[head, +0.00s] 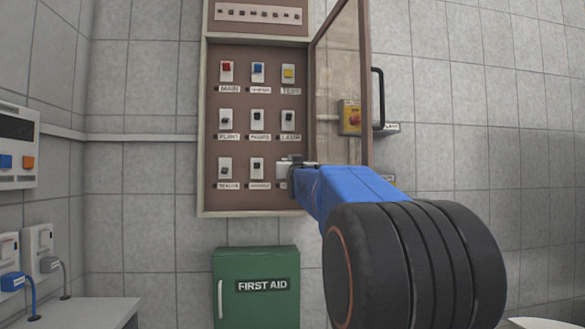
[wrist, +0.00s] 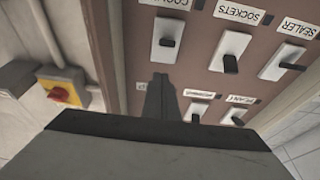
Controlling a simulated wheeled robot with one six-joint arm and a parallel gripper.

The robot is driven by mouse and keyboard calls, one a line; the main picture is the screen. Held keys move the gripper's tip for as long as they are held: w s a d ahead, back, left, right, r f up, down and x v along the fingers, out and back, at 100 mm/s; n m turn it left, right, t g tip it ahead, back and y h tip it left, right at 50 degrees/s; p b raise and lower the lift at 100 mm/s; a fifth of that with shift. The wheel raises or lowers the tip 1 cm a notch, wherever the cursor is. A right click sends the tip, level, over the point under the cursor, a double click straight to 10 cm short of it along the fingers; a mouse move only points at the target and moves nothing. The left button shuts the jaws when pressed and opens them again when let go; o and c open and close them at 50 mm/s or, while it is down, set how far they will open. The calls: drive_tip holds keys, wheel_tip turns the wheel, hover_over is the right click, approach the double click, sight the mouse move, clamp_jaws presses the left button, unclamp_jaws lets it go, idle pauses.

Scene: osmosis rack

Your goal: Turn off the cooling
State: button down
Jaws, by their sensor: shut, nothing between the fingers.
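The cooling switch (wrist: 167,40) is a white plate with a black lever in the wrist view, which shows the panel upside down. Its label (wrist: 166,4) is cut off at the edge, with only the first letters showing. I cannot tell its lever position for certain. My gripper (wrist: 157,78) is shut and empty, its tips close to the switch plate's near edge; contact cannot be told. In the head view my gripper (head: 292,164) is at the right end of the panel's bottom row and covers most of that switch.
The brown panel (head: 240,199) holds rows of labelled switches; sockets (wrist: 231,50) and sealer (wrist: 285,61) are beside cooling. The open glazed door (head: 366,75) stands right of my gripper. A yellow box with a red knob (head: 350,117) shows through it. A green first aid cabinet (head: 256,307) is below.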

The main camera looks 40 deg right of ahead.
drive_tip(key=s+a+f, duration=0.4)
drive_tip(key=s+f, duration=0.2)
idle(0.5)
drive_tip(key=shift+s+a+f, duration=0.1)
drive_tip(key=shift+a+f, duration=0.05)
idle(0.3)
drive_tip(key=s+a+f+n+g+y, duration=0.2)
drive_tip(key=s+a+f+g+y, duration=0.15)
drive_tip(key=a+f, duration=0.85)
drive_tip(key=s+a+f+n+g+y, duration=0.15)
drive_tip(key=s+a+f+y, duration=0.3)
drive_tip(key=a+f, duration=0.7)
drive_tip(key=s+a+f+n+g+y, duration=0.1)
drive_tip(key=s+a+f+g, duration=0.3)
drive_tip(key=s+f, duration=0.7)
drive_tip(key=s+a+f+n+g+y, duration=0.2)
drive_tip(key=s+a+f+g+y, duration=0.1)
drive_tip(key=s+a+f, duration=0.5)
drive_tip(key=s+f+g, duration=0.1)
drive_tip(key=s+f, duration=0.2)
drive_tip(key=f, duration=0.2)
drive_tip(key=shift+f, duration=0.25)
